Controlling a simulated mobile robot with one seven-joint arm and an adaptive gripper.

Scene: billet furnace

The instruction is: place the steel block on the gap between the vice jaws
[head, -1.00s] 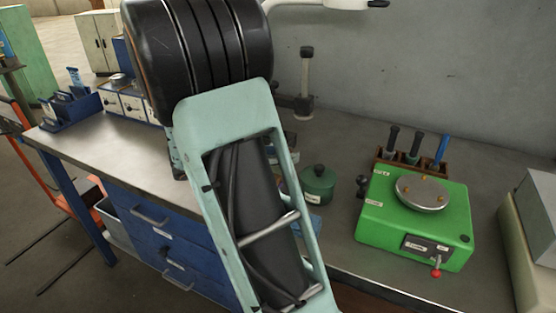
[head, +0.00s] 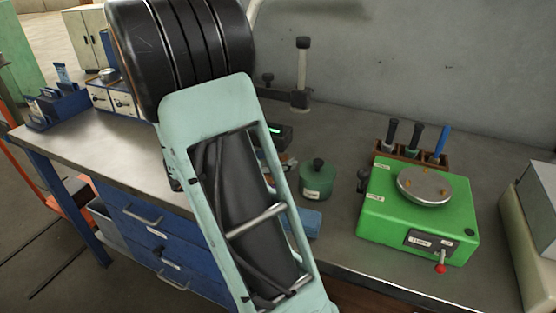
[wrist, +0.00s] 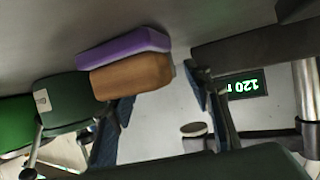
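I cannot make out the steel block or the vice jaws for certain in either view. My gripper (wrist: 160,88) shows in the wrist view as two dark fingers with bluish sides, set well apart. It looks open, with no block clearly held between the fingers. In the head view my arm's large black joint and pale green link hide my gripper and the bench behind them. A brown block with a purple top (wrist: 130,73) lies close to the left finger in the wrist view; I cannot tell if they touch.
A dark green lidded pot (head: 317,180) stands beside a green machine (head: 415,215) with a round plate. A display (head: 273,132) is partly hidden behind my arm; its green digits show in the wrist view (wrist: 243,85). A post stand (head: 301,75) is behind. The left bench top is largely clear.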

